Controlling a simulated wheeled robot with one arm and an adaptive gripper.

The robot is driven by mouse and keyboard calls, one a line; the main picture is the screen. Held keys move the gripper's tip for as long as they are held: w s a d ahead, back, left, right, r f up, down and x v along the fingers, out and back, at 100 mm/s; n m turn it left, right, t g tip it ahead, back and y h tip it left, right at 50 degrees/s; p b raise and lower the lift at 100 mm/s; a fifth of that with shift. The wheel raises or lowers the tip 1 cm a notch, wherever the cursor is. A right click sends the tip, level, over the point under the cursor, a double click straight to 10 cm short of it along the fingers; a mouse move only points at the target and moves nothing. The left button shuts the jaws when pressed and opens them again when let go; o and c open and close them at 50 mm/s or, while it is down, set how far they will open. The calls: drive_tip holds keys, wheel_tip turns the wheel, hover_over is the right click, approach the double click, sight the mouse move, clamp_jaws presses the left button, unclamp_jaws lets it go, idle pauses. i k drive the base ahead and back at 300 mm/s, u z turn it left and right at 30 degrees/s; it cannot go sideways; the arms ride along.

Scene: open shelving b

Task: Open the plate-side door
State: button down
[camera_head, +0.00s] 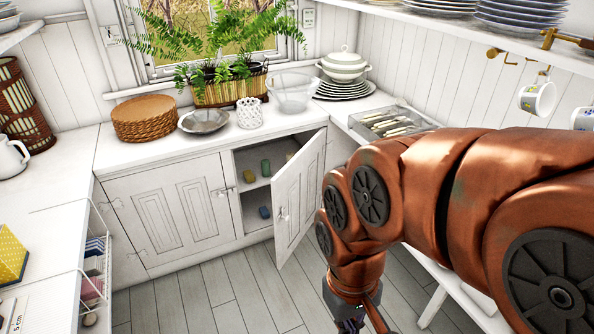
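The white cabinet door on the plates' side (299,195) stands swung out from its frame, below the worktop. The left cabinet door (172,218) is closed. My copper-coloured arm comes in from the right. My gripper (357,322) points down at the bottom edge, to the right of the open door and apart from it in the picture. Its fingertips are cut off or too dark to read.
A stack of plates with a white tureen (343,66) stands at the worktop's back corner. A glass bowl (292,92), a metal bowl (203,121) and woven mats (145,119) stand along the worktop. A cutlery tray (388,123) lies at right. The plank floor (225,297) before the cabinet is clear.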

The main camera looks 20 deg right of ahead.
sight(297, 187)
drive_tip(key=z, duration=0.05)
drive_tip(key=i, duration=0.7)
drive_tip(key=u, duration=0.75)
drive_tip(key=i, duration=0.55)
drive_tip(key=u, duration=0.55)
